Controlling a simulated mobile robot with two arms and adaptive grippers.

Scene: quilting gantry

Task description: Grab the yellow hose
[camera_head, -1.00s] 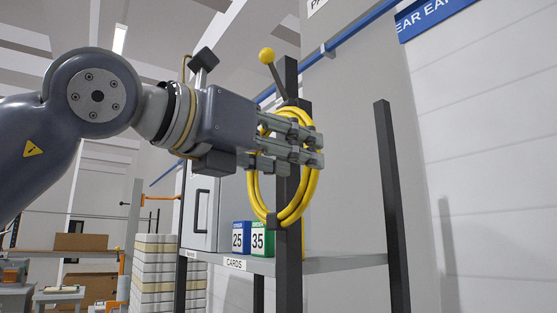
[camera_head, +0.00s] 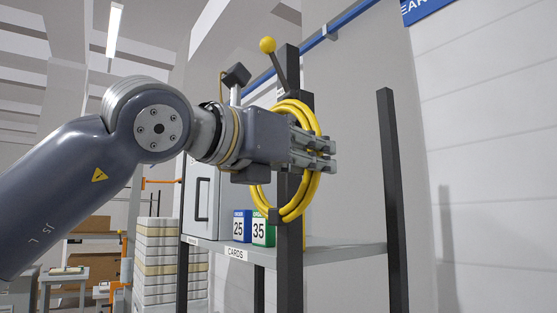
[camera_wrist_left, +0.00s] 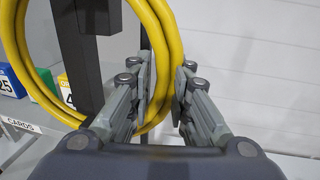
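The yellow hose (camera_head: 269,207) hangs as an upright coil of several loops on a dark post in the head view. It also shows in the left wrist view (camera_wrist_left: 30,76). My left gripper (camera_head: 322,154) reaches across the coil from the left. The lower part of those strands is partly hidden by the fingers. My right gripper is not in view.
The dark post (camera_head: 290,258) stands close beside my fingers, with a yellow-knobbed lever (camera_head: 267,45) above. A shelf (camera_head: 340,252) below holds a blue box (camera_head: 238,228) and a green box (camera_head: 259,231). Another dark post (camera_head: 392,200) stands to the right, with open space between.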

